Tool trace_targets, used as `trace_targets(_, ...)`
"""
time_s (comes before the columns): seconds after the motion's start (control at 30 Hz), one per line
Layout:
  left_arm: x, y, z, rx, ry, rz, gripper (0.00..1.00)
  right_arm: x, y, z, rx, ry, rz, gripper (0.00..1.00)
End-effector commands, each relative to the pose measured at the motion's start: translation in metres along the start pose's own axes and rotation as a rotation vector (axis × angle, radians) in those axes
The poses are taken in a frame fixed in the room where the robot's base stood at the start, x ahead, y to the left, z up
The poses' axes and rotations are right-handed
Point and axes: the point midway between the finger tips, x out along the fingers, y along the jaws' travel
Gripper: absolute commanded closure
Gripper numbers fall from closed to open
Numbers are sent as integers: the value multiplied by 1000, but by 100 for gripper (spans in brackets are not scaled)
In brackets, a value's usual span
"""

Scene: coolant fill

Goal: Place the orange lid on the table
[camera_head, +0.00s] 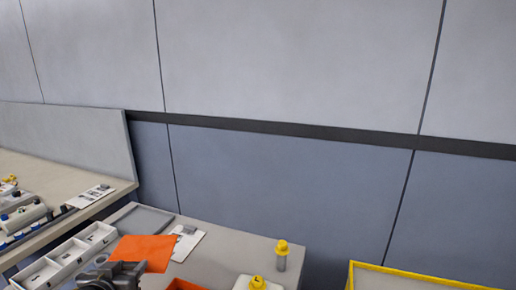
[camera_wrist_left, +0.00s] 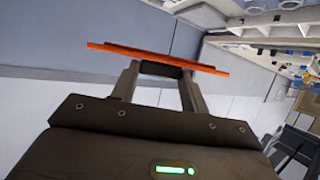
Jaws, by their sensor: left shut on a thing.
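The orange lid (camera_head: 146,251) is a flat orange plate at the lower left of the head view. My left gripper (camera_head: 125,270) is shut on it and seems to hold it above the grey table (camera_head: 225,247). In the left wrist view the lid (camera_wrist_left: 210,68) shows edge-on as a thin bar across the fingertips. A dark piece, perhaps its handle, is between the fingers of the left gripper (camera_wrist_left: 160,72). The gap between lid and table cannot be told. My right gripper is in neither view.
A white compartment tray (camera_head: 48,266) is left of the lid; a printed sheet (camera_head: 187,243) lies behind it. An orange object (camera_head: 183,285) is cut off at the bottom. A yellow-capped grey bottle (camera_head: 281,262), white container (camera_head: 240,284) and yellow-rimmed bin (camera_head: 420,277) are to the right.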

Motion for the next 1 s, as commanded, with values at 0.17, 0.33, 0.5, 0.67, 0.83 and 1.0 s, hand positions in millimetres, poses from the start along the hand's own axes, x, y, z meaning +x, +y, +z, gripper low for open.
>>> trace_targets(0.17, 4, 10, -6, -12, -2, 1, 79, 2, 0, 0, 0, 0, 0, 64)
trace_targets(0.33, 6, 17, -14, -16, 0, 1, 79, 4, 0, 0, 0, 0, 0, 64)
trace_targets(0.5, 8, 27, -24, -15, 1, 2, 79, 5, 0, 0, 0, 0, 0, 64)
trace_targets(0.67, 10, 46, -44, -6, 6, 11, 79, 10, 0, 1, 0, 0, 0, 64)
trace_targets(0.83, 7, 77, -71, 14, 5, 41, 79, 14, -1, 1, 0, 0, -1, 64)
trace_targets(1.0, 3, 89, -82, 23, 1, 56, 79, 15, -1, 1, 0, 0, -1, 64)
